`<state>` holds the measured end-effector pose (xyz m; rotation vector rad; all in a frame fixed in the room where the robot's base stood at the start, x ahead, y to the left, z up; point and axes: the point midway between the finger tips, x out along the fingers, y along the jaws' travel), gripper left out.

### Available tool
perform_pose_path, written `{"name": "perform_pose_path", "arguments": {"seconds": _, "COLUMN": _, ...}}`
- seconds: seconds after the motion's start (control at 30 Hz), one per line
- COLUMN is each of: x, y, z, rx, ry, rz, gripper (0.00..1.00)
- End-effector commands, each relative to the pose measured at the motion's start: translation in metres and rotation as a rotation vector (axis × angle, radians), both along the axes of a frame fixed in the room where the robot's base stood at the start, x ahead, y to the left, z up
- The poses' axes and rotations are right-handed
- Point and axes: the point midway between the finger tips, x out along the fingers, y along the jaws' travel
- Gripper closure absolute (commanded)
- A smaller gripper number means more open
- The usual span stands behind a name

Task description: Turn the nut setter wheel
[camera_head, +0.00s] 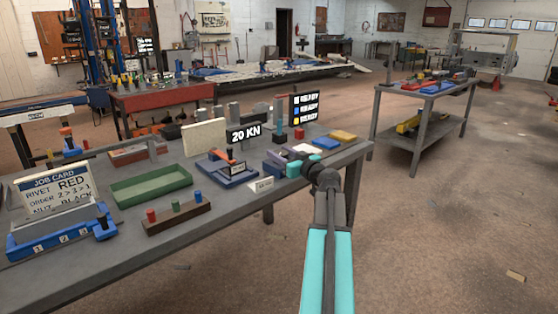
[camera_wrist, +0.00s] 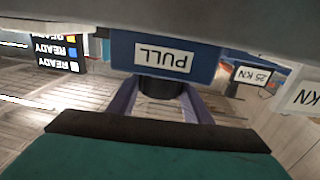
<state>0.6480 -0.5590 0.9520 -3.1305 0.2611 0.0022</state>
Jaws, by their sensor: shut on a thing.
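In the wrist view a blue block with a white PULL label (camera_wrist: 163,56) fills the upper middle, its text upside down. A dark round knob (camera_wrist: 160,87) sits against its lower edge. My gripper (camera_wrist: 160,98) has one finger on each side of this knob and is shut on it. I cannot tell whether the knob is the nut setter wheel. In the head view my teal and black wrist hides the gripped part at the bench's right end. A blue device (camera_head: 232,172) with an orange-red part stands to its left, near a 20 KN sign (camera_head: 243,132).
The grey bench (camera_head: 90,274) holds a green tray (camera_head: 150,186), a rack with coloured pegs (camera_head: 177,215) and a job card (camera_head: 56,184). A black READY display (camera_head: 304,109) stands behind.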

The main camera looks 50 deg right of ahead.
Motion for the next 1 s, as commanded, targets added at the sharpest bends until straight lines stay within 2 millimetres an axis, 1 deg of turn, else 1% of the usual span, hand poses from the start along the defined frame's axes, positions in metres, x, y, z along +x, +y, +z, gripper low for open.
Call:
{"name": "perform_pose_path", "arguments": {"seconds": 0.03, "x": 0.0000, "y": 0.0020, "z": -0.0020, "rx": 0.000, "ry": -0.002, "rz": -0.010, "gripper": 0.77}}
{"name": "perform_pose_path", "arguments": {"seconds": 0.43, "x": -0.0005, "y": 0.0003, "z": 0.0008, "rx": 0.000, "ry": -0.002, "rz": -0.030, "gripper": 0.77}}
{"name": "perform_pose_path", "arguments": {"seconds": 0.47, "x": -0.0005, "y": 0.0003, "z": 0.0008, "rx": 0.000, "ry": -0.002, "rz": -0.030, "gripper": 0.53}}
{"name": "perform_pose_path", "arguments": {"seconds": 0.5, "x": -0.0005, "y": 0.0002, "z": 0.0008, "rx": 0.000, "ry": -0.002, "rz": -0.030, "gripper": 0.46}}
{"name": "perform_pose_path", "arguments": {"seconds": 0.57, "x": -0.0006, "y": 0.0002, "z": 0.0007, "rx": 0.000, "ry": -0.002, "rz": -0.030, "gripper": 0.36}}
{"name": "perform_pose_path", "arguments": {"seconds": 1.0, "x": -0.0039, "y": 0.0008, "z": 0.0003, "rx": 0.000, "ry": -0.002, "rz": -0.031, "gripper": 0.36}}
